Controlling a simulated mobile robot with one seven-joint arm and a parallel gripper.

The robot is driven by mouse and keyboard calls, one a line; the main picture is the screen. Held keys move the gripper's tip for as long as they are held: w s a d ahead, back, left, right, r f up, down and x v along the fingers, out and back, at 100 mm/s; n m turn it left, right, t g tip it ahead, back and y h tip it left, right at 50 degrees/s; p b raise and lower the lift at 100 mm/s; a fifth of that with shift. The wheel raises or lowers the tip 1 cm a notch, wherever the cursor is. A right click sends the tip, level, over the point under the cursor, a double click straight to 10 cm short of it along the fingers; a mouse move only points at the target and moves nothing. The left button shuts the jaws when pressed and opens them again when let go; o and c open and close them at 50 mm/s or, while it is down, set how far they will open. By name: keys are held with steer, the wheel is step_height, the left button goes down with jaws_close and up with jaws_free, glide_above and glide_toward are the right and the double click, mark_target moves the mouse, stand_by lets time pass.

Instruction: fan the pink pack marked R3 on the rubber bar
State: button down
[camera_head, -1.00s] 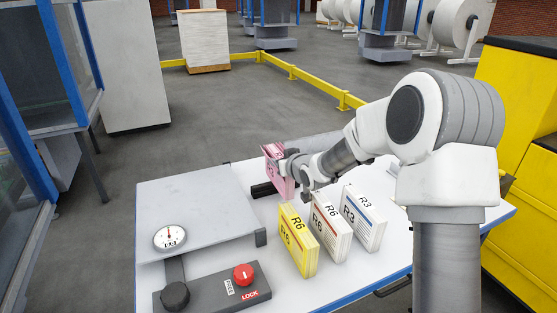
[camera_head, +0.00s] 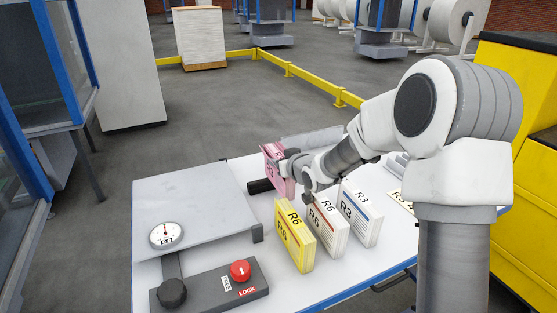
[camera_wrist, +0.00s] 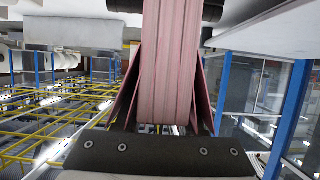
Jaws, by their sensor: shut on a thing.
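The pink pack (camera_head: 284,187) stands upright near the far edge of the white table, and its marking is too small and covered to read. My gripper (camera_head: 286,165) is shut on it from the right and hides part of it. The black rubber bar (camera_head: 260,186) lies at the pack's left; whether they touch is unclear. In the wrist view the pink pack (camera_wrist: 167,75) shows its striped sheet edges, with outer sheets splayed at both sides.
Yellow R6 (camera_head: 296,237), white R6 (camera_head: 329,228) and white R3 (camera_head: 360,215) packs stand in front of my arm. A grey plate (camera_head: 190,205) lies left, with a dial (camera_head: 166,235) and a control box with a red LOCK knob (camera_head: 240,271) nearby.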

steer(key=shift+r+p, duration=2.65)
steer(key=shift+r, duration=0.95)
